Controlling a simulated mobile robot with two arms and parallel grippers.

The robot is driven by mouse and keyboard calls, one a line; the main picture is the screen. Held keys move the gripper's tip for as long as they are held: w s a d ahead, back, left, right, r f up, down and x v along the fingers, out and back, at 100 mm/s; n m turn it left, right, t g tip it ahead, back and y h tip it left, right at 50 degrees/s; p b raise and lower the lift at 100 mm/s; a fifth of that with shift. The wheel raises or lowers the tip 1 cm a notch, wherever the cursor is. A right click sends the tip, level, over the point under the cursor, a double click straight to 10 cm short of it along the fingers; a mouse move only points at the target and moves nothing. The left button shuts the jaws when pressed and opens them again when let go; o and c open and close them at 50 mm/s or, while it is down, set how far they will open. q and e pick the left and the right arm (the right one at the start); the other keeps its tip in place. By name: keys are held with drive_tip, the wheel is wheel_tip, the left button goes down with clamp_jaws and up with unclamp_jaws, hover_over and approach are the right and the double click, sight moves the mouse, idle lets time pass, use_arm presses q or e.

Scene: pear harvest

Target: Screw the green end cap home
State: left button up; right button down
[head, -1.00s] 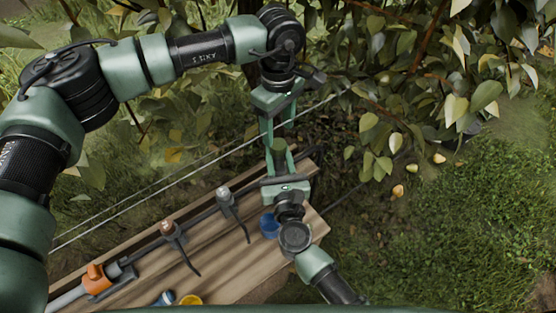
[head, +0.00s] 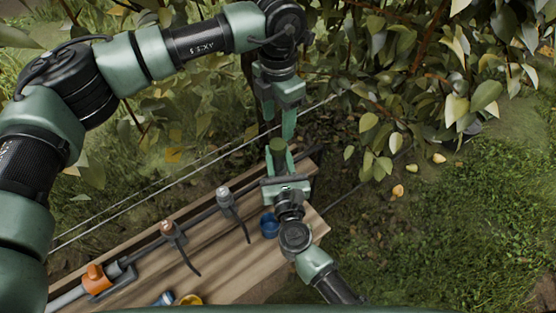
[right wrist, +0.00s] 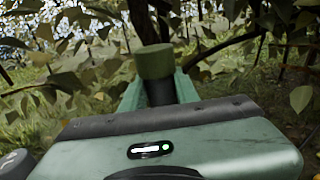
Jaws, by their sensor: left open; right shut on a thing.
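The green end cap (head: 277,145) is a short round cap. In the right wrist view the cap (right wrist: 154,61) sits on top of an upright black cylinder (right wrist: 160,92); I cannot tell how far it is screwed on. My right gripper (head: 280,160) is shut on the black cylinder below the cap; one of its fingers (right wrist: 186,88) shows beside it. My left gripper (head: 277,124) is open just above the cap, its fingers pointing down and apart from it.
Leafy branches (head: 400,60) hang close on the right.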

sight(278, 143)
drive_tip(key=shift+f, duration=0.1)
use_arm(q)
drive_tip(key=shift+f, duration=4)
clamp_jaws()
drive_tip(key=shift+o, duration=0.8)
unclamp_jaws()
drive_tip(key=shift+r, duration=0.1)
wheel_tip(278, 143, up, 12)
use_arm(e)
drive_tip(key=c, duration=1)
unclamp_jaws()
